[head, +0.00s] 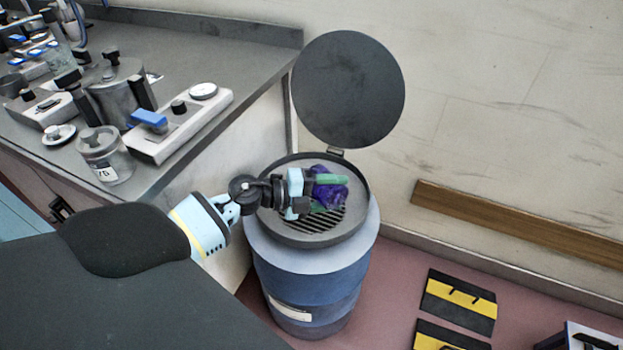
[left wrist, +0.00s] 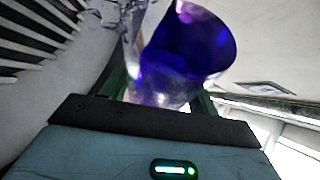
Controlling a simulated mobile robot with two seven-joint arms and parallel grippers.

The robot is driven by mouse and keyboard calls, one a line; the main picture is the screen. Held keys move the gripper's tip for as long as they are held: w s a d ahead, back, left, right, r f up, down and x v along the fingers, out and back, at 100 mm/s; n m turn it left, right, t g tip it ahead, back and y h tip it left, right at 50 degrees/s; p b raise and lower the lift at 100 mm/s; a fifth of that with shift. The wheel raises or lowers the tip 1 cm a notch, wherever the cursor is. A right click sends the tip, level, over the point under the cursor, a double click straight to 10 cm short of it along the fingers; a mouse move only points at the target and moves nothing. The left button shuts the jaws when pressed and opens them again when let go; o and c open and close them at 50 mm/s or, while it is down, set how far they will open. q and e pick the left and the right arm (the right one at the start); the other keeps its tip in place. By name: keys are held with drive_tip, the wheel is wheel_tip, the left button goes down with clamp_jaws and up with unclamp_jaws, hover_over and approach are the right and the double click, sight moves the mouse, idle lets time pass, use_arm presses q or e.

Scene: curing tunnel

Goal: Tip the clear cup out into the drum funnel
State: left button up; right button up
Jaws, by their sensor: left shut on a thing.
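The clear cup (head: 325,190) looks deep blue-violet and is held over the drum funnel (head: 308,238), the round grey dish with a slotted grate on top of the blue drum (head: 312,275). My left gripper (head: 330,194) is shut on the cup, with green fingers on either side of it. In the left wrist view the cup (left wrist: 185,55) shows its wide violet mouth, tilted, between the fingers of the gripper (left wrist: 165,95). Clear glassy shapes show beside it, but I cannot tell whether they are liquid. The grate's slots show at the upper left. My right gripper is not in view.
The drum's round dark lid (head: 348,88) stands open behind the funnel. A grey bench (head: 225,50) at the left holds hotplates, a metal pot (head: 118,92) and a glass jar (head: 104,155). Black-and-yellow ramps (head: 458,300) lie on the floor at the right. A wooden rail (head: 500,225) runs along the wall.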

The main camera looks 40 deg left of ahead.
sight(320, 172)
use_arm(q)
drive_tip(key=shift+w+a+r+n+t+h, duration=0.1)
drive_tip(key=shift+a+r+n+t+h, duration=0.2)
drive_tip(key=shift+n, duration=0.25)
drive_tip(key=shift+w+a+r+n+t+h, duration=0.1)
drive_tip(key=shift+a+r+n+h, duration=0.1)
drive_tip(key=shift+r+n, duration=0.3)
idle(0.9)
drive_tip(key=shift+a+r+n, duration=0.1)
drive_tip(key=shift+a+n, duration=0.1)
drive_tip(key=shift+n, duration=0.15)
drive_tip(key=shift+w+a+r+n+t+h, duration=0.15)
drive_tip(key=shift+a+r+n+t+h, duration=0.15)
drive_tip(key=shift+n, duration=0.3)
drive_tip(key=shift+w+a+r+n+t+h, duration=0.1)
drive_tip(key=shift+a+r+n+t+h, duration=0.1)
drive_tip(key=shift+a+n+t, duration=0.3)
drive_tip(key=shift+w+a+r+n+t, duration=0.2)
drive_tip(key=shift+a+n+t, duration=0.25)
drive_tip(key=shift+n, duration=0.65)
drive_tip(key=shift+w+a+r+n+t, duration=0.1)
drive_tip(key=shift+a+r+n+t, duration=0.15)
drive_tip(key=shift+a+n, duration=0.6)
drive_tip(key=shift+d+n+h, duration=0.25)
drive_tip(key=shift+d+h, duration=0.05)
